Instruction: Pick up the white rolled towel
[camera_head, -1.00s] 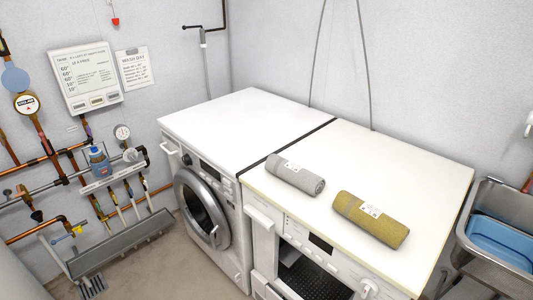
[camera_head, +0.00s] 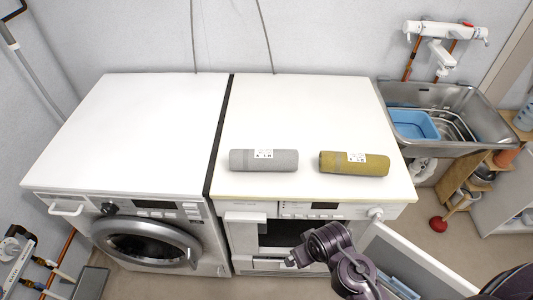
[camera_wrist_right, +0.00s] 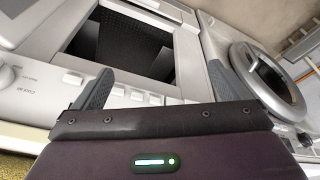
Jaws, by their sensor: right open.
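Two rolled towels lie on top of the right-hand machine, near its front edge. One is light grey (camera_head: 263,160) with a white label; the other is mustard yellow (camera_head: 354,164) with a white label, to its right. No clearly white rolled towel shows. My right gripper (camera_head: 293,260) is in front of that machine, below the level of its top and apart from both towels. In the right wrist view the right gripper (camera_wrist_right: 160,85) has its fingers spread with nothing between them, facing the machine fronts. My left gripper is out of view.
A white washing machine (camera_head: 140,130) stands left of the towel-bearing machine (camera_head: 300,105). That machine's front door (camera_head: 420,262) stands open near my right arm. A metal sink (camera_head: 470,100) with a blue basin (camera_head: 413,124) is at right. The machine tops behind the towels are clear.

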